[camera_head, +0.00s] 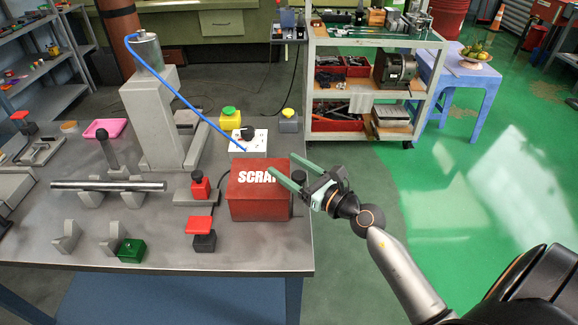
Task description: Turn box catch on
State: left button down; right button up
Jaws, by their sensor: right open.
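My right gripper (285,167) reaches in from the lower right with its green fingers apart and empty. Its fingertips show over the right part of a red box (252,203) lettered SCRAP and hide the last letters; I cannot tell whether they touch it. A white box (240,148) with a black knob (247,132) stands behind the red box. I cannot tell which part is the catch or how it is set. My left gripper is not in view.
The grey bench (260,252) carries a metal bar (108,185), a red-topped block (200,226), a green block (131,250) and a yellow box with a green button (230,119). A blue cable (190,105) runs to the white box.

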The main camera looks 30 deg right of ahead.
grip_shut()
dwell(0.5)
